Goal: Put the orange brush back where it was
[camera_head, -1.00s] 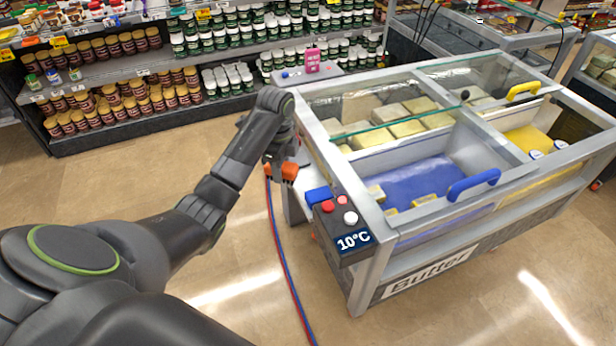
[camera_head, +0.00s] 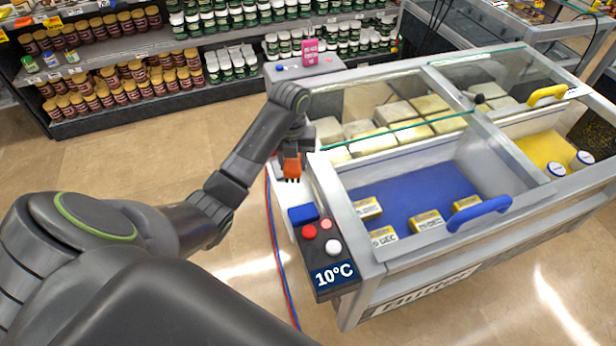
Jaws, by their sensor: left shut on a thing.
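My left gripper (camera_head: 291,165) is at the near left end of the butter freezer, above a narrow white ledge beside the control box. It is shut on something. An orange piece (camera_head: 292,168) with short prongs pointing down shows at its fingertips. It is small and partly covered by the gripper, so I cannot tell its full shape or whether it touches the ledge. My right gripper is out of view.
The control box (camera_head: 325,262) has a blue block (camera_head: 303,214), several round buttons and a 10°C display. The freezer (camera_head: 335,190) has a blue handle (camera_head: 480,213) and a yellow handle (camera_head: 548,94). Red and blue hoses (camera_head: 279,250) run down its left side. Open floor lies left.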

